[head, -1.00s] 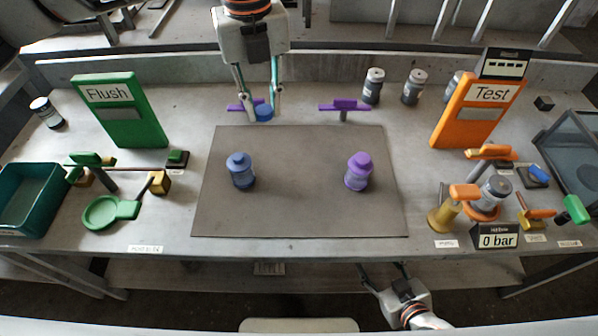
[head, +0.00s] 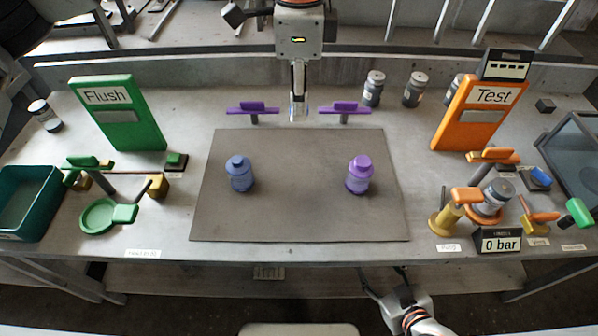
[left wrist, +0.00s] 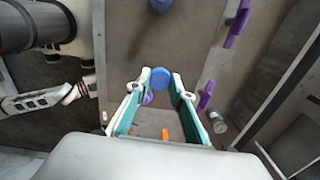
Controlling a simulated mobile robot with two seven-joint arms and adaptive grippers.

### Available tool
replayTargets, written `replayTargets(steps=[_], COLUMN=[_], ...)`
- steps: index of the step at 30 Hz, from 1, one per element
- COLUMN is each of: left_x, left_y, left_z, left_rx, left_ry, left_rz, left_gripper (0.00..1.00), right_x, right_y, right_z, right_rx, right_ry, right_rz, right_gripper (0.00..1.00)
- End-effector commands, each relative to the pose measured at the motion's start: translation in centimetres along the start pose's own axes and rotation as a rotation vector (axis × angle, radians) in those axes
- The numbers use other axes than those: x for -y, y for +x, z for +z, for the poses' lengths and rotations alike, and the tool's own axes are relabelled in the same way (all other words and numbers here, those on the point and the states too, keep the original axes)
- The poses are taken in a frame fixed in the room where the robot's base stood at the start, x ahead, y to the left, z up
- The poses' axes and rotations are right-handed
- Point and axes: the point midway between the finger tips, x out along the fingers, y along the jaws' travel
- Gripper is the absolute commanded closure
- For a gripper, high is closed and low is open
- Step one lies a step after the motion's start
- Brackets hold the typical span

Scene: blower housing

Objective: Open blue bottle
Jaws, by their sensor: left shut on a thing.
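The blue bottle (head: 240,175) stands upright on the left half of the dark mat (head: 300,215); its blue top also shows at the upper edge of the left wrist view (left wrist: 161,5). My left gripper (head: 299,115) is behind the mat, between two purple handles. In the left wrist view its fingertips (left wrist: 160,82) are shut on a round blue piece (left wrist: 160,77), which looks like a cap. I cannot make that piece out in the head view. My right gripper (head: 384,275) is open and empty, low in front of the table.
A purple bottle (head: 359,176) stands on the mat's right half. Purple handles (head: 252,109) (head: 345,109) stand behind the mat. The green Flush panel (head: 118,112) is left, the orange Test panel (head: 475,113) right. The mat's middle is clear.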

Motion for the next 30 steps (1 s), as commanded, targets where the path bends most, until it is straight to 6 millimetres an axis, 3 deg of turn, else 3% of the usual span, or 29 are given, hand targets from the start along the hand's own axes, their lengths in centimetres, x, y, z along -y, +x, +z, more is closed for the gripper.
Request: replayTargets(steps=[15, 30], left_x=[-0.5, -0.6], left_y=[12.3, 17.5], left_z=[0.0, 0.0], left_rx=[0.000, 0.000], left_ry=[0.001, 0.002], left_rz=[0.006, 0.005], left_gripper=[1.00, 1.00], right_x=[-0.1, 0.0], right_y=[0.3, 0.5], right_z=[0.5, 0.8], right_rx=[0.002, 0.004], right_ry=[-0.006, -0.008], right_rz=[0.003, 0.003], right_gripper=[0.46, 0.46])
